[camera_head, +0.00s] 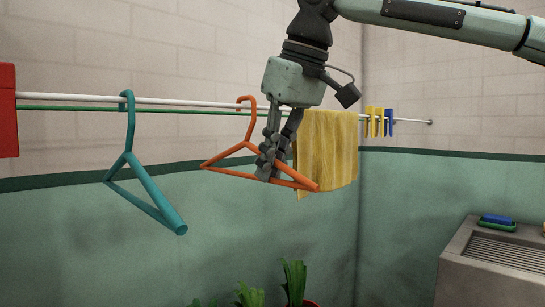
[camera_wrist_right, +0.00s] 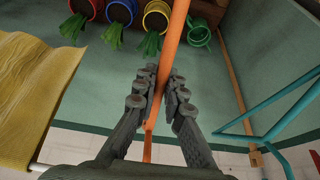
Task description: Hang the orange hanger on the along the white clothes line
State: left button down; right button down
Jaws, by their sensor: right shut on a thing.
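The orange hanger (camera_head: 232,151) is held near its lower bar by my right gripper (camera_head: 268,172), which is shut on it. Its hook rises to the height of the white clothes line (camera_head: 190,102), with the hook's top just above the line. I cannot tell whether the hook is around the line or in front of it. In the right wrist view, the orange hanger (camera_wrist_right: 174,38) runs between the fingers of my right gripper (camera_wrist_right: 158,88). My left gripper is not in view.
A teal hanger (camera_head: 150,193) hangs on the line to the left. A yellow cloth (camera_head: 335,140) hangs close to the right of my gripper, with pegs (camera_head: 379,122) beyond it. A red box (camera_head: 8,110) is at the left end. Potted plants (camera_head: 294,280) stand below.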

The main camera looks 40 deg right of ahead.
jog(key=c, duration=1.5)
grip_release()
jog(key=shift+c, duration=0.2)
jog(key=v, duration=1.2)
